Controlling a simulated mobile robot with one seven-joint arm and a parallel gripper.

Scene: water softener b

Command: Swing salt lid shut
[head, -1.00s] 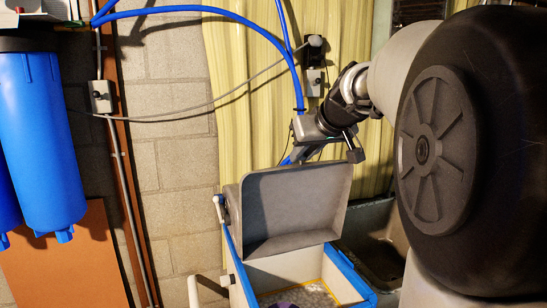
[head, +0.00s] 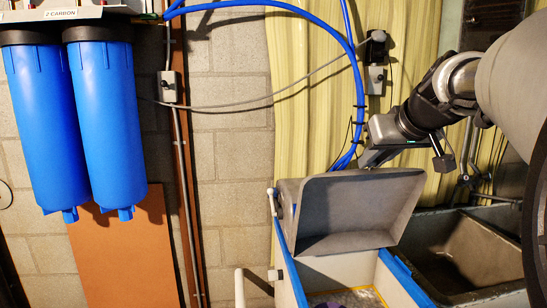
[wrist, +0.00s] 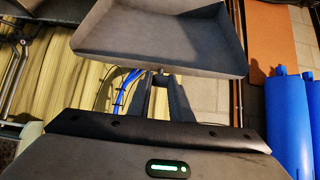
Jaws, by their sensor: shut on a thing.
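The grey salt lid (head: 355,212) stands raised and open on the salt box, its hollow inner side facing the head camera. The box (head: 325,268) has blue edging and a pale interior, with loose contents (head: 345,298) low inside. My gripper (head: 372,161) is at the lid's upper edge, shut on it. In the wrist view, the fingers (wrist: 163,82) meet the near edge of the lid (wrist: 165,38). The exact contact is small and partly hidden.
A grey sink basin (head: 460,250) stands right of the box. Blue tubes (head: 358,100) hang behind my gripper against the yellow corrugated panel (head: 310,120). Two blue filter housings (head: 105,120) hang at the left. A white pipe (head: 240,285) rises left of the box.

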